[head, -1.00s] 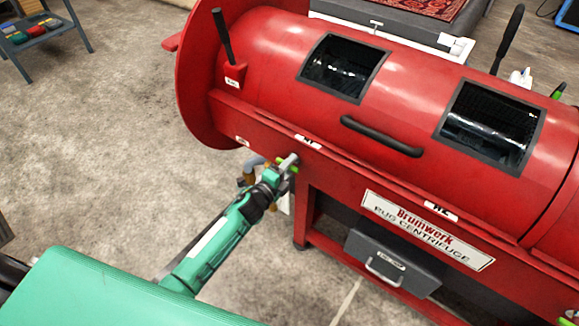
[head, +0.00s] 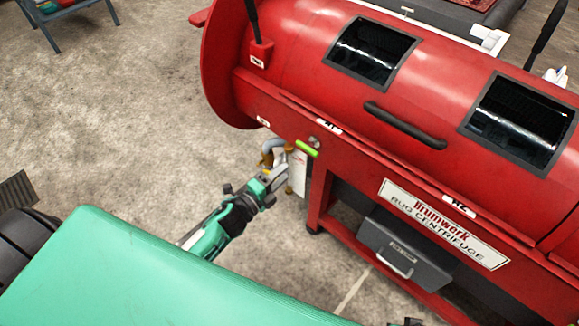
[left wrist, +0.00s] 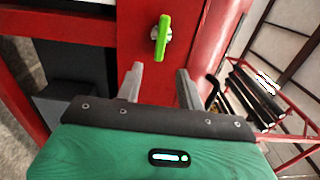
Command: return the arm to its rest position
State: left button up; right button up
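My left gripper (head: 279,174) is in front of the red rug centrifuge (head: 270,112), near its left end. In the left wrist view its two fingers (left wrist: 158,88) stand apart with nothing between them. A green latch handle (head: 306,148) is on the red frame just beyond the fingertips, and it also shows in the left wrist view (left wrist: 161,38). The fingers are clear of it.
The centrifuge has a black bar handle (head: 405,125), two dark windows and a grey drawer (head: 400,250) below. Brass fittings and a white tag hang behind my left gripper. A blue-grey stand (head: 62,12) is at the far left. The concrete floor (head: 120,120) at left is clear.

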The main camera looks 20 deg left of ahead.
pick_arm(q)
jog(key=shift+s+a, duration=0.2)
jog(key=shift+s, duration=0.25)
